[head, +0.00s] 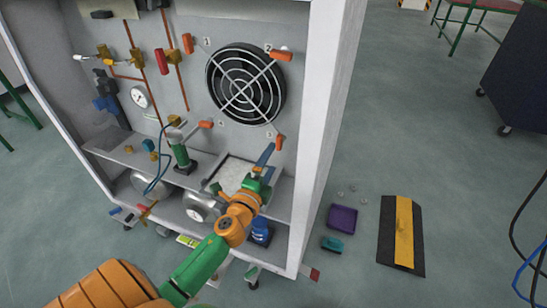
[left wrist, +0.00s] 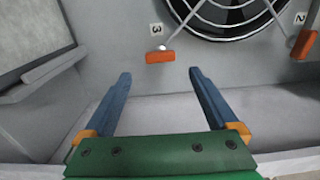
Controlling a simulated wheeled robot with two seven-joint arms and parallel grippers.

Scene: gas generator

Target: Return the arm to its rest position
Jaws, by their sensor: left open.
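My left arm (head: 190,268), orange and green, reaches from the bottom of the head view to the front of the grey cabinet. My left gripper (head: 264,160) is at the cabinet's lower right, below the round fan (head: 222,78). In the left wrist view my left gripper (left wrist: 160,72) has its two blue fingers wide apart with nothing between them. An orange-handled lever (left wrist: 160,57) by the label 3 shows just beyond the fingertips, apart from them. My right gripper is not in view.
The cabinet's right side wall (head: 322,130) stands close to my left gripper. A shelf with a green-bodied part (head: 181,155) and gauges lies to the left. On the floor at right are a purple tray (head: 342,219) and a black-and-yellow ramp (head: 402,235).

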